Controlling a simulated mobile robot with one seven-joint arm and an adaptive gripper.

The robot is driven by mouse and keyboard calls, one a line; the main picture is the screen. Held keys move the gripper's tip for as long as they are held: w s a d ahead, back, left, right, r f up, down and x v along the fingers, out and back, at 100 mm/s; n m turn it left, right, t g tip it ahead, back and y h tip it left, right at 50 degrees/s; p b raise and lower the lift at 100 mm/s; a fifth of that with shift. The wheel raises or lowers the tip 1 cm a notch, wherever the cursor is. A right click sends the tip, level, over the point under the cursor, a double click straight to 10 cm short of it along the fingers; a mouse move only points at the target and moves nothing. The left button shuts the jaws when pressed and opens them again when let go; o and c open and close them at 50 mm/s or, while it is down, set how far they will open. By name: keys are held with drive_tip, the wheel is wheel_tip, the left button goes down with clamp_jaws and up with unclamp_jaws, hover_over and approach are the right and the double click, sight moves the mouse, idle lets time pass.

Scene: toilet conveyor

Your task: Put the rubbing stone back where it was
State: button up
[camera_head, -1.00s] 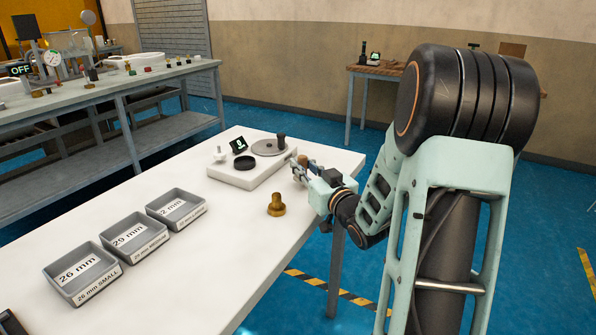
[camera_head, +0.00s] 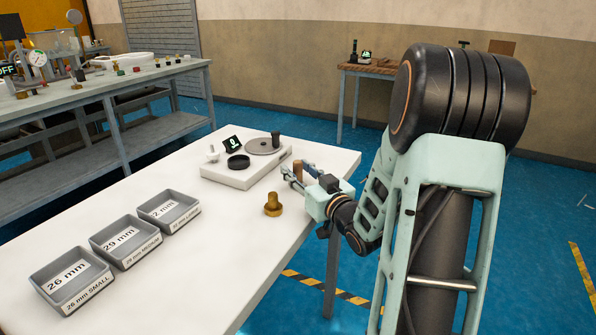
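My gripper (camera_head: 298,175) is at the right front of the white device base (camera_head: 235,178), low over the white table. A small brown upright piece (camera_head: 298,168) shows between its fingers and moves with it, so I take it as held. It may be the rubbing stone, but it is too small to be sure. I cannot tell whether its lower end touches the table. The base carries a grey round plate (camera_head: 262,147) with a black knob, a black disc (camera_head: 238,162), a small display (camera_head: 232,144) and a white post (camera_head: 212,154).
A brass weight-like piece (camera_head: 273,206) stands left of my gripper. Three grey labelled trays, among them the 26 mm one (camera_head: 78,301), line the left of the white table (camera_head: 215,275). The table's right edge is near my forearm. The middle front is clear.

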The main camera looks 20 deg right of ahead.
drive_tip(key=shift+r, duration=0.15)
drive_tip(key=shift+s+d, duration=0.1)
drive_tip(key=shift+s, duration=0.1)
drive_tip(key=s, duration=0.9)
drive_tip(key=shift+d, duration=0.3)
drive_tip(key=shift+s+b, duration=0.55)
drive_tip(key=shift+b, duration=0.4)
drive_tip(key=shift+s+b, duration=0.75)
drive_tip(key=shift+b, duration=0.15)
